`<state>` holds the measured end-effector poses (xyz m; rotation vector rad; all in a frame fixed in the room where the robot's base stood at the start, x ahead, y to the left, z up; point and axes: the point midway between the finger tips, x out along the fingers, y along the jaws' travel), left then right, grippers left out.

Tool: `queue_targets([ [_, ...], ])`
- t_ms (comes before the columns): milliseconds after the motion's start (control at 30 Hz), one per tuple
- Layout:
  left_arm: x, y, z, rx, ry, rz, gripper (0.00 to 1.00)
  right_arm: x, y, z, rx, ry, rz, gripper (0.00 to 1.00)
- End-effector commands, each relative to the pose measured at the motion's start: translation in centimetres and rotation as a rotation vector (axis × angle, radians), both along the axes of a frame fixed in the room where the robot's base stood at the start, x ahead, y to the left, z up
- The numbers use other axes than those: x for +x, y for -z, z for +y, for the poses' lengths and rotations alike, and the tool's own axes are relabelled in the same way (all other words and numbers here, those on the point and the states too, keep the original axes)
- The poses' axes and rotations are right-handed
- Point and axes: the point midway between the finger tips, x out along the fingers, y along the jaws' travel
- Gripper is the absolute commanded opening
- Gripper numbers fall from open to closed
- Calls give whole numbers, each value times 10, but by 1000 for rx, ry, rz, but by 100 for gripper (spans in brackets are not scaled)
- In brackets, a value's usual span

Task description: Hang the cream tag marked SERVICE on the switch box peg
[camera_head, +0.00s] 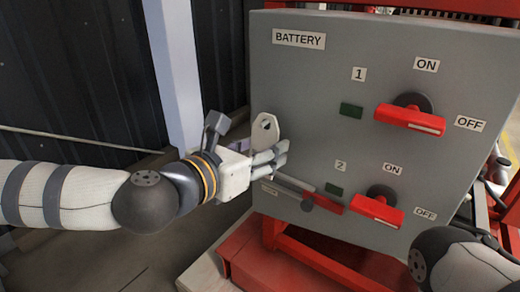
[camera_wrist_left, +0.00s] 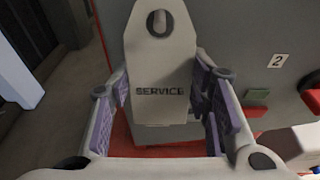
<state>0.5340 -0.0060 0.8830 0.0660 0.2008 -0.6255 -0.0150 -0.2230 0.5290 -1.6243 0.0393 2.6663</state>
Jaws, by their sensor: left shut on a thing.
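The cream tag (camera_head: 264,134) stands upright in front of the left side of the grey switch box (camera_head: 300,90). In the left wrist view the tag (camera_wrist_left: 158,65) shows the word SERVICE and a hole near its top. Something grey shows in that hole; I cannot tell whether it is the peg or the box behind. My left gripper (camera_head: 277,158) is shut on the tag's lower part, with a finger on each side in the left wrist view (camera_wrist_left: 165,110). I cannot make out the peg for certain. My right gripper is out of view.
Two red switch handles (camera_head: 410,119) (camera_head: 372,208) stick out at the right of the box. A red frame (camera_head: 300,262) is under the box. Open floor lies at lower left.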

Motion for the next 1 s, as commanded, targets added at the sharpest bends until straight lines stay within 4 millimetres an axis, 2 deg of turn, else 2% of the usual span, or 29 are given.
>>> queue_targets([
  [300,0,0,0,0,0,0,25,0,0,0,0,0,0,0],
  [333,0,0,0,0,0,0,46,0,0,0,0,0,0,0],
  [433,0,0,0,0,0,0,68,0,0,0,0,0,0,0],
  [767,-4,-1,2,0,1,2,68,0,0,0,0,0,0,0],
  [1000,-42,-11,31,-2,0,1,68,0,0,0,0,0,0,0],
])
